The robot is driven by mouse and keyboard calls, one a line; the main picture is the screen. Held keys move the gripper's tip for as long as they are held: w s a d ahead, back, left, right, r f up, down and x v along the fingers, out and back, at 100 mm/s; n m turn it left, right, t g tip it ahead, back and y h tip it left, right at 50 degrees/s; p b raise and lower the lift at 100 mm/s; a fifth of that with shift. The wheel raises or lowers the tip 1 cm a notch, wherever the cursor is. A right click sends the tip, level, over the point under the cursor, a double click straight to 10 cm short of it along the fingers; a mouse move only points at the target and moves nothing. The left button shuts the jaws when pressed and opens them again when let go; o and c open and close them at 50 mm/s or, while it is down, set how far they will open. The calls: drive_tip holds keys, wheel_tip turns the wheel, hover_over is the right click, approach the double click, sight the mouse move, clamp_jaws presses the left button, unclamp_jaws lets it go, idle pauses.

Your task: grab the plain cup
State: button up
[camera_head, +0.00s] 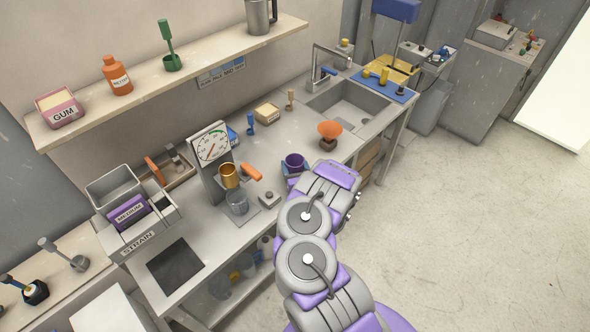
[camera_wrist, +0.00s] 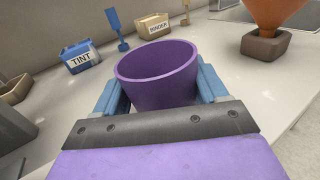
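A plain purple cup (camera_head: 295,162) stands upright near the front edge of the workbench, just beyond my gripper. In the wrist view the cup (camera_wrist: 158,75) is between the two blue fingers of my gripper (camera_wrist: 160,92), its rim above them and its lower part hidden by the gripper's dark front plate. One finger is close along each side of the cup. I cannot tell whether the fingers press on it. In the head view my gripper (camera_head: 295,172) is mostly hidden behind my purple wrist.
An orange funnel on a brown block (camera_head: 328,143) stands right of the cup. Behind are a blue TINT box (camera_wrist: 80,58) and a BINDER box (camera_wrist: 153,26). A sink (camera_head: 350,105) is further right.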

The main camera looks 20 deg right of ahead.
drive_tip(key=shift+a, duration=0.15)
drive_tip(key=c, duration=0.5)
drive_tip(key=shift+c, duration=0.4)
drive_tip(key=shift+d, duration=0.45)
drive_tip(key=shift+r, duration=0.1)
